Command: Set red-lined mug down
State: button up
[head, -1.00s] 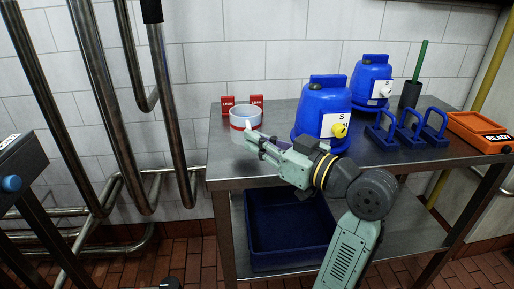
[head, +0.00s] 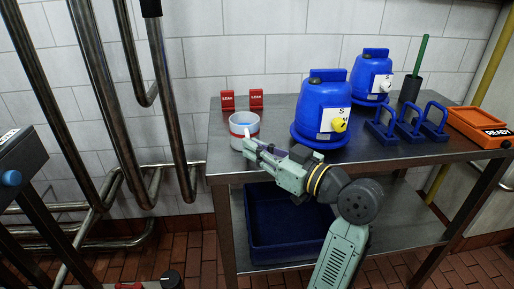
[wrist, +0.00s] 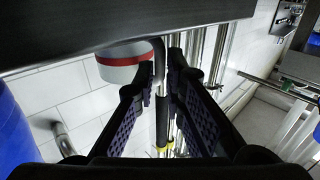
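The red-lined mug (head: 244,130) is a white cup with a red band and a light blue inside. It is upright over the left part of the metal table (head: 217,164); I cannot tell whether its base touches the top. My gripper (head: 250,147) is at its near right side. In the wrist view the mug (wrist: 124,65) shows left of the fingertips (wrist: 163,68). A dark curved part, seemingly its handle (wrist: 158,48), lies in the narrow gap between them. The fingers appear shut on it.
Two red LEAK signs (head: 228,100) stand behind the mug. A blue domed container (head: 321,105) stands to its right, with a second (head: 371,77) behind. Blue brackets (head: 409,124) and an orange READY tray (head: 478,125) are farther right. Steel pipes (head: 110,110) rise at left.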

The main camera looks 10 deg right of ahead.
jog(key=o, duration=0.3)
jog(key=shift+o, duration=0.2)
jog(key=shift+r, duration=0.1)
jog(key=shift+r, duration=0.2)
jog(key=b+v, duration=0.1)
jog(key=v, duration=1.1)
